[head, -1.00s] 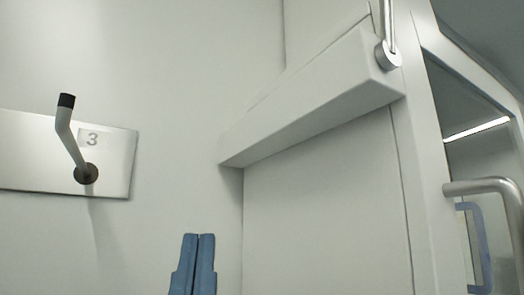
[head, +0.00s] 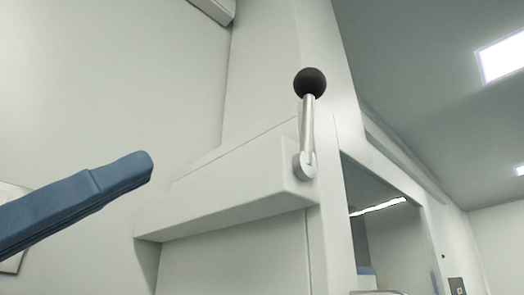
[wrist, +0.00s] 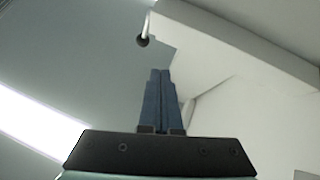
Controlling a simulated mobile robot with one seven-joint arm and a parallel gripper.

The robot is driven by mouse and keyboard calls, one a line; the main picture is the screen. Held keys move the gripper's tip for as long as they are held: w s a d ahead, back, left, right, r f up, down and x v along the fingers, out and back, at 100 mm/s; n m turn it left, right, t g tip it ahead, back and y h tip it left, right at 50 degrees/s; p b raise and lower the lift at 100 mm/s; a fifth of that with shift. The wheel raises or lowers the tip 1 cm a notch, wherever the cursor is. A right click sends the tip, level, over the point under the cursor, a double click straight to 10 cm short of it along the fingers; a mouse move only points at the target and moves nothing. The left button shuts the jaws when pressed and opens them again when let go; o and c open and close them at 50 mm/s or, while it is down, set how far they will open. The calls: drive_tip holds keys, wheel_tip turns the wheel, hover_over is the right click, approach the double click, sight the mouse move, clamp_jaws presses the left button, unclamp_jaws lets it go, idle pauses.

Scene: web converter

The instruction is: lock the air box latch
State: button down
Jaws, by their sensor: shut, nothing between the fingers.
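The air box latch (head: 308,125) is a metal lever with a black ball knob. It stands upright from a round pivot at the right end of a white box-shaped ledge (head: 230,190). In the wrist view a small lever with a dark ball end (wrist: 143,38) shows beyond my fingertips, likely the same latch. My gripper (head: 145,165) has blue fingers, shut and empty, entering from the left in the head view. It is left of the latch and apart from it. My gripper also shows in the wrist view (wrist: 160,75), fingers together.
A white panel wall (head: 120,90) lies behind my gripper. A framed window opening (head: 385,240) is right of the latch. A metal plate edge (head: 12,200) shows at the far left. The space between my fingertips and the latch looks clear.

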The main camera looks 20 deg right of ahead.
sight(303, 97)
drive_tip(key=s+m+g, duration=0.1)
drive_tip(key=s+a+r+g, duration=0.1)
drive_tip(key=g, duration=0.1)
drive_tip(key=shift+m, duration=0.4)
drive_tip(key=shift+d+f+p+x, duration=0.35)
drive_tip(key=shift+p+x, duration=1.05)
drive_tip(key=shift+x, duration=0.75)
drive_tip(key=shift+d+f+p+x, duration=0.35)
drive_tip(key=shift+p+x, duration=1.05)
drive_tip(key=shift+x, duration=0.7)
drive_tip(key=shift+d+f+p+x, duration=0.25)
drive_tip(key=shift+f+p+x, duration=0.15)
drive_tip(key=shift+p+x, duration=1.4)
